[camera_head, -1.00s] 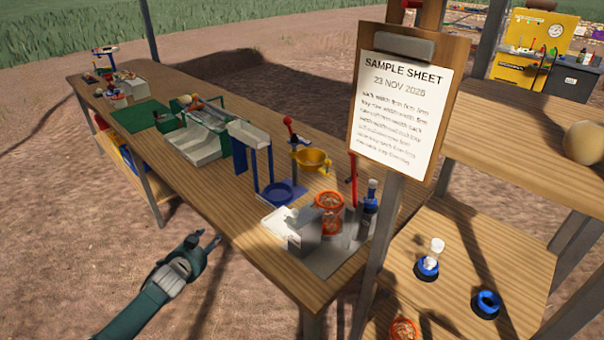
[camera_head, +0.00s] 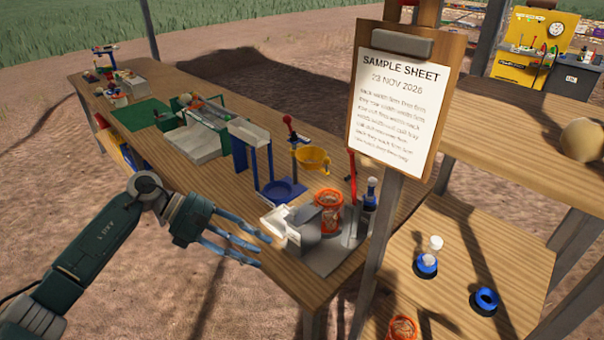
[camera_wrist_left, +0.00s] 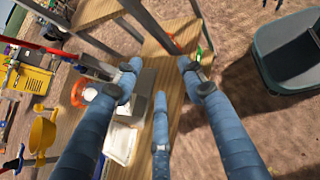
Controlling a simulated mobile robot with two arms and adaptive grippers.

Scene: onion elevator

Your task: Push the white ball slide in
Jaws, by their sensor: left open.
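The white slide (camera_head: 281,229) sits at the near end of the long wooden workbench, against a grey block (camera_head: 313,219). I cannot make out a ball on the slide. My right gripper is out of view.
An orange basket (camera_head: 328,212) and a blue bottle (camera_head: 371,194) stand behind the grey block. A blue stand (camera_head: 262,165) and a yellow cup (camera_head: 312,159) are farther back. A post with a clipboard (camera_head: 400,110) rises at the right. The ground left of the bench is open.

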